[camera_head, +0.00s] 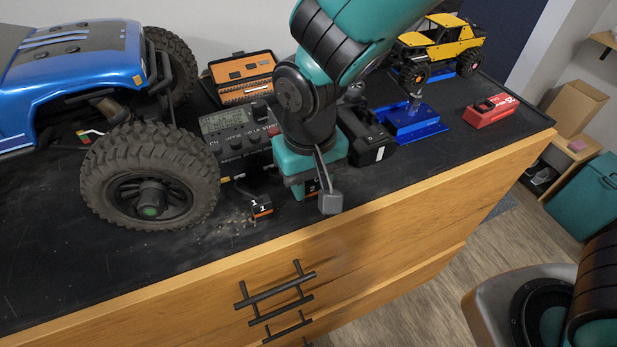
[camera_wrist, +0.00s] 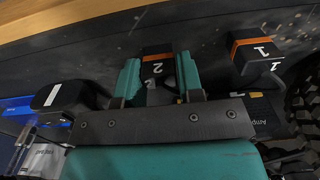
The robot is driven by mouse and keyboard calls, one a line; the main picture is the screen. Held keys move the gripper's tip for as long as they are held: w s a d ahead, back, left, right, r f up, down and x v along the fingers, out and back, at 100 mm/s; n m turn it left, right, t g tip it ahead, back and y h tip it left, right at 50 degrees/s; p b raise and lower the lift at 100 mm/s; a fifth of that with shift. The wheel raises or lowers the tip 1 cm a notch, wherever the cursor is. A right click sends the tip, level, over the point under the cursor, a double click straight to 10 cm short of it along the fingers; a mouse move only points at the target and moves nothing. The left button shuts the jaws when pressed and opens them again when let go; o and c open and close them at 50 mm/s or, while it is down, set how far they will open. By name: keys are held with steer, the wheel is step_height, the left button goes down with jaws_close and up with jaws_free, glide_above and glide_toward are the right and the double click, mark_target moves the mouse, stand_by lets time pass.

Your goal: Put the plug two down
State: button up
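Plug two (camera_wrist: 157,66) is a small black block with an orange stripe and a white 2. In the wrist view it sits between the teal fingers of my gripper (camera_wrist: 158,76), which meet its two sides. In the head view my gripper (camera_head: 312,187) points down near the bench's front edge and hides most of the plug. How far the plug is above the bench top is hard to tell.
Plug one (camera_head: 262,207) lies beside my gripper; it also shows in the wrist view (camera_wrist: 250,52). A charger (camera_head: 236,133), a big-wheeled blue crawler (camera_head: 150,175), a black case (camera_head: 368,140) and a blue stand (camera_head: 410,120) are close by.

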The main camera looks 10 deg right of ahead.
steer(key=o, duration=0.3)
steer(key=shift+r, duration=0.1)
step_height(320, 180, up, 12)
steer(key=b, duration=0.1)
steer(key=s+d+r+n+y, duration=0.1)
steer(key=s+d+n+y, duration=0.3)
steer(key=s+d, duration=0.5)
steer(key=shift+s+d, duration=0.4)
steer(key=shift+s, duration=0.55)
steer(key=shift+r, duration=0.1)
